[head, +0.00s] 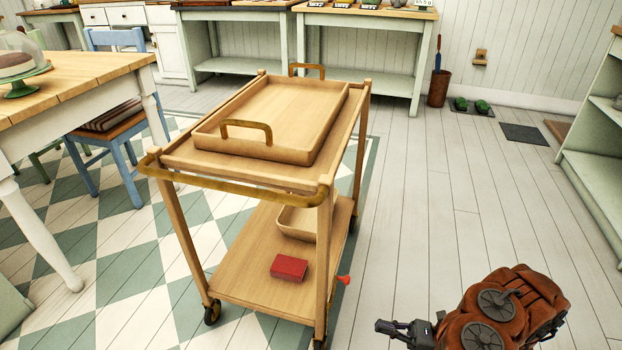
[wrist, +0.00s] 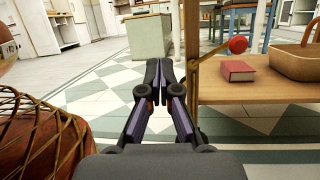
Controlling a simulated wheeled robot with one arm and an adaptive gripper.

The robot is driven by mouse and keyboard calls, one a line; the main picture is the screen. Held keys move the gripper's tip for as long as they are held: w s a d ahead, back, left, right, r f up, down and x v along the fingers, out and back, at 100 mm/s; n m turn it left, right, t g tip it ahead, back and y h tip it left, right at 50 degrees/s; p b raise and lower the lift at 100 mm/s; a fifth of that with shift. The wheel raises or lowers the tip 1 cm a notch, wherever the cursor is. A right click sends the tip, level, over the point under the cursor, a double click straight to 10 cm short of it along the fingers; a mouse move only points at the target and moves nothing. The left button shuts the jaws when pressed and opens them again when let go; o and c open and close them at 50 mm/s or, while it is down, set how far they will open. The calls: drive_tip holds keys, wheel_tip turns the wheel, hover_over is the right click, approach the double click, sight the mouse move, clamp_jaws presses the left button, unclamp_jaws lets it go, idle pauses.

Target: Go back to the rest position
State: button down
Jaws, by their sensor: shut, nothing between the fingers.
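My gripper (head: 384,327) shows at the bottom right of the head view, to the right of a wooden trolley (head: 262,192). Its fingers are shut with nothing between them, and it also shows in the middle of the wrist view (wrist: 166,66). In the wrist view the fingertips are just left of a trolley post, and I cannot tell how far apart they are. My brown arm covers part of the floor in the head view.
The trolley's top holds a wooden tray (head: 205,138). Its lower shelf (head: 255,290) holds a red box (head: 289,267) and a basket (head: 297,222). A table (head: 85,85) and blue chair (head: 115,150) stand left, shelving (head: 600,150) right. Plank floor (head: 440,200) between trolley and shelving is clear.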

drive_tip(key=s+a+r+n+g+h+p, duration=0.2)
drive_tip(key=a+r+n+g+h+p, duration=0.25)
drive_tip(key=r, duration=0.85)
drive_tip(key=s+a+r+n+g+h+p, duration=0.1)
drive_tip(key=s+a+r+n+g+p, duration=0.4)
drive_tip(key=r, duration=0.8)
drive_tip(key=a+r+n+g+h+p, duration=0.25)
drive_tip(key=r+n+p, duration=0.45)
drive_tip(key=r, duration=0.6)
drive_tip(key=s+d+r+n+t+h+p, duration=0.1)
drive_tip(key=s+d+r+t+h+p, duration=0.1)
drive_tip(key=r+p, duration=0.5)
drive_tip(key=s+d+r+n+t+h+p, duration=0.1)
drive_tip(key=s+d+r+h+p, duration=0.4)
drive_tip(key=r, duration=0.6)
drive_tip(key=s+d+r+n+t+h+p, duration=0.2)
drive_tip(key=s+d+r+t+h+p, duration=0.2)
drive_tip(key=s+r+p, duration=0.4)
drive_tip(key=shift+s+d+r+h+p, duration=0.25)
drive_tip(key=shift+r+h+p, duration=0.3)
drive_tip(key=shift+h+p, duration=0.35)
